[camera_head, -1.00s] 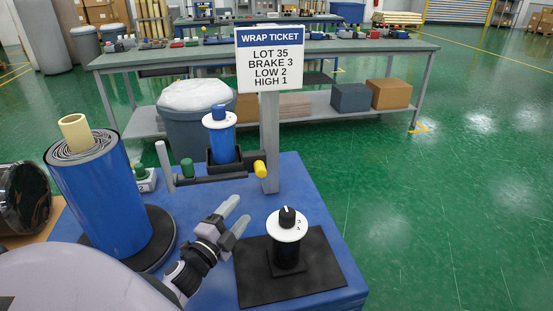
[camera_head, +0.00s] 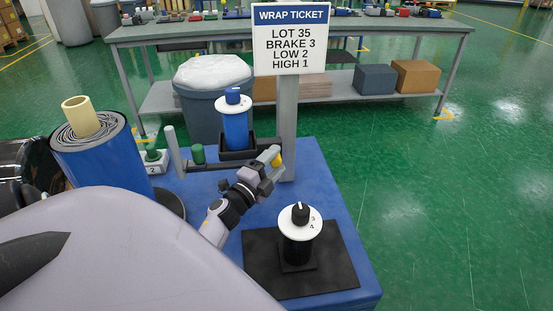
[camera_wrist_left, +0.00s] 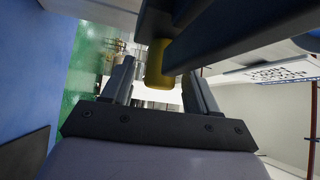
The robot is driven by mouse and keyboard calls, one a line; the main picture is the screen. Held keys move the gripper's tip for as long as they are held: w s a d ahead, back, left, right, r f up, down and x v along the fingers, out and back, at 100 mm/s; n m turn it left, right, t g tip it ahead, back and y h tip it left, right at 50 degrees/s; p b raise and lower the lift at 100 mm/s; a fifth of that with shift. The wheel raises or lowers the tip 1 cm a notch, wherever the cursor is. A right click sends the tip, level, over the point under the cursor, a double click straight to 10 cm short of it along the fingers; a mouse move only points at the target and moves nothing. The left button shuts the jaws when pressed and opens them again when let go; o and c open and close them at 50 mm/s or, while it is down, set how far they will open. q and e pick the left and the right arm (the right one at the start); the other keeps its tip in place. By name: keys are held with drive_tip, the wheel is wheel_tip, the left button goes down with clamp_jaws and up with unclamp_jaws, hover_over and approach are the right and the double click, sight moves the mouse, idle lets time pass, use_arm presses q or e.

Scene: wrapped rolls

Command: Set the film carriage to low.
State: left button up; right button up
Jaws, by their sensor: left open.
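The film carriage is a black bracket (camera_head: 238,153) holding a blue cylinder (camera_head: 235,128) with a white dial and blue knob on top. A dark bar runs under it, with a green knob (camera_head: 197,153) at its left and a yellow knob (camera_head: 278,159) at its right end. My left gripper (camera_head: 272,164) is open at the yellow knob and partly covers it. In the left wrist view the yellow knob (camera_wrist_left: 160,64) shows between the two spread fingers; contact cannot be told. My right gripper is not in view.
A wrap ticket (camera_head: 290,42) reads brake 3, low 2, high 1. A black post with a numbered white dial (camera_head: 300,224) stands on a black mat at the front right. A blue wrapped roll (camera_head: 103,155) stands at left. A grey bin (camera_head: 210,100) is behind.

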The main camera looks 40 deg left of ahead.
use_arm(q)
drive_tip(key=shift+w+r, duration=0.1)
drive_tip(key=shift+w, duration=0.5)
clamp_jaws()
wheel_tip(320, 180, down, 6)
drive_tip(key=b, duration=0.5)
drive_tip(key=shift+b, duration=0.4)
drive_tip(key=shift+a+f+b, duration=0.1)
drive_tip(key=shift+f+b, duration=0.25)
drive_tip(key=shift+f, duration=0.4)
